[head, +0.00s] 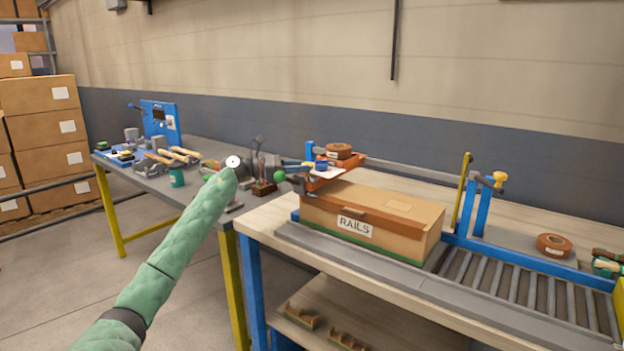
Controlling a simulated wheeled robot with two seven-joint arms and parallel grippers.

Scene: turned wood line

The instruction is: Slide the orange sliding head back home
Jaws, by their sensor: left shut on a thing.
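The orange sliding head (345,166) sits above the top left of the carton marked RAILS (415,231), on the near bench. A dark rod with a green ball knob (280,176) sticks out to its left. My left arm reaches in from the lower left, and my left gripper (267,174) is at the knob's left side. It is shut, seemingly on this knob; the fingers are small, dark and partly lost against the tools behind. My right gripper is not in view.
A roller conveyor (530,288) runs right of the carton, past blue posts (481,209). A brown tape roll (554,245) lies beyond it. A grey bench (205,150) with tools stands behind my left arm. Floor at the lower left is clear.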

